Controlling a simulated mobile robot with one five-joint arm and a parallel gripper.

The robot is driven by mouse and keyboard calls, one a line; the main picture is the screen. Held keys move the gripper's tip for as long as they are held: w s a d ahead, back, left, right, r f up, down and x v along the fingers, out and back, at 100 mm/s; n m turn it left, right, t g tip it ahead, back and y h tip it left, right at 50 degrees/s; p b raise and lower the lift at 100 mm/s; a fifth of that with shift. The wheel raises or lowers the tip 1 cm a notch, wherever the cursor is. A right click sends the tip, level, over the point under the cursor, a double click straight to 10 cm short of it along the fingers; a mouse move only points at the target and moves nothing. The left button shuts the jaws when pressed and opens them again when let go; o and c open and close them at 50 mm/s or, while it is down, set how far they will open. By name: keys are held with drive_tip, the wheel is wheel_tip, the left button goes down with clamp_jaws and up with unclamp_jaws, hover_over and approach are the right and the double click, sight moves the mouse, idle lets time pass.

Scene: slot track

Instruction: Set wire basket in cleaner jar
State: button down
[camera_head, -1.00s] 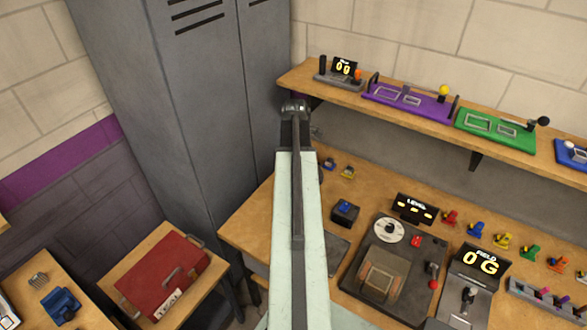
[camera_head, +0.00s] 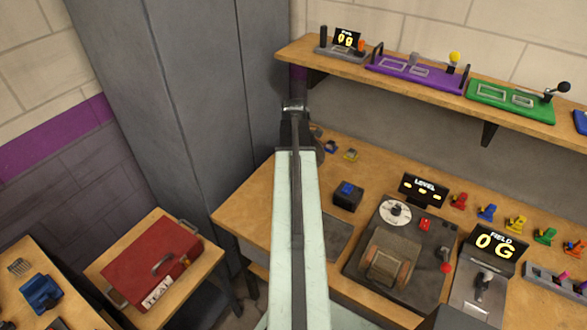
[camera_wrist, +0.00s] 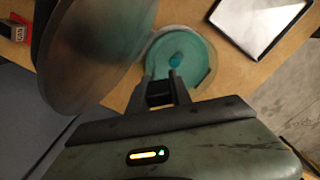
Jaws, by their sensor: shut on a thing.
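My gripper (camera_wrist: 163,82) shows in the wrist view with its two dark fingers close together. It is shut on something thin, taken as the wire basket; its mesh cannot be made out. Just beyond the fingertips is a round teal disc (camera_wrist: 160,47) with a teal knob and a clear greyish rim. It may be the cleaner jar seen from above, but I cannot tell for sure. In the head view my gripper (camera_head: 294,106) is at the far end of my arm, mostly hidden by it, so jar and basket cannot be picked out there.
The head view shows a wooden bench (camera_head: 255,205) with consoles, a shelf (camera_head: 400,85) above, grey lockers (camera_head: 190,100) and a red toolbox (camera_head: 155,260).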

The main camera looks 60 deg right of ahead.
drive_tip(key=shift+f, duration=0.55)
drive_tip(key=shift+s+a, duration=0.1)
drive_tip(key=c, duration=1.1)
unclamp_jaws()
drive_tip(key=shift+r, duration=0.1)
drive_tip(key=shift+r+p, duration=0.4)
drive_tip(key=shift+r, duration=0.1)
wheel_tip(320, 180, up, 7)
drive_tip(key=p, duration=0.7)
drive_tip(key=shift+s+r, duration=0.1)
